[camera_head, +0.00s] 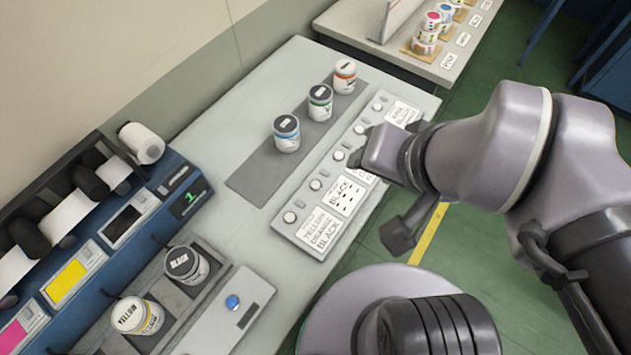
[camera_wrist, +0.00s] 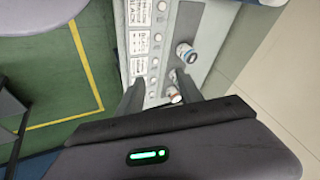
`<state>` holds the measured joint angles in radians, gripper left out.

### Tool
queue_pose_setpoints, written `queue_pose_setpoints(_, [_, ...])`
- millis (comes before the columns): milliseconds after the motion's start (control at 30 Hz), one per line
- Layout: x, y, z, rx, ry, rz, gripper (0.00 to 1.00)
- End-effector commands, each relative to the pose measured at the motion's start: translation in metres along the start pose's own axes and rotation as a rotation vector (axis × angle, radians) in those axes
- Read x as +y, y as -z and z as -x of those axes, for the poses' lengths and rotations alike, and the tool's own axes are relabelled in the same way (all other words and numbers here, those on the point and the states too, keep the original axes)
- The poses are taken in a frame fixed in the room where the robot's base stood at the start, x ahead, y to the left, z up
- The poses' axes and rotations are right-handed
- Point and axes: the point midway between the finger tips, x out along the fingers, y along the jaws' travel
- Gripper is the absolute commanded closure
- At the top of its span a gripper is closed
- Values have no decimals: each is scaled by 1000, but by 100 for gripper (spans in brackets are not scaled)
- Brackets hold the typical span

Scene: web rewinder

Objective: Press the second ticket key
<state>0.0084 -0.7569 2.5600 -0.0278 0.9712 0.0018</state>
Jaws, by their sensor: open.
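A pale key panel (camera_head: 283,232) lies along the front of the grey table, with a row of several round white keys, each beside a printed ticket. From the near left end, the first key (camera_head: 290,217) and second key (camera_head: 316,184) show clear of my arm in the head view. The second key's neighbouring ticket reads BLACK (camera_head: 346,194). My gripper (camera_wrist: 158,95) is open and empty, its two dark fingers on either side of the key row in the wrist view. In the head view it is over the panel's middle and hides some tickets. Contact with any key cannot be told.
Three lidded jars stand on a dark strip behind the panel, the nearest a black-lidded jar (camera_head: 287,134). A blue rewinder (camera_head: 185,185) with a green "1" display is at left. A blue button (camera_head: 232,302) is on a box at the front. Green floor lies right.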

Motion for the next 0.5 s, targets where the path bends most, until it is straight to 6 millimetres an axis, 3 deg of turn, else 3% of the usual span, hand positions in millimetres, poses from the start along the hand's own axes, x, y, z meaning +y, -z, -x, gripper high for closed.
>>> queue_pose_setpoints(33, [0, 0, 0, 0, 0, 0, 69])
queue_pose_setpoints(200, [0, 0, 0, 0, 0, 0, 100])
queue_pose_setpoints(500, [0, 0, 0, 0, 0, 0, 100])
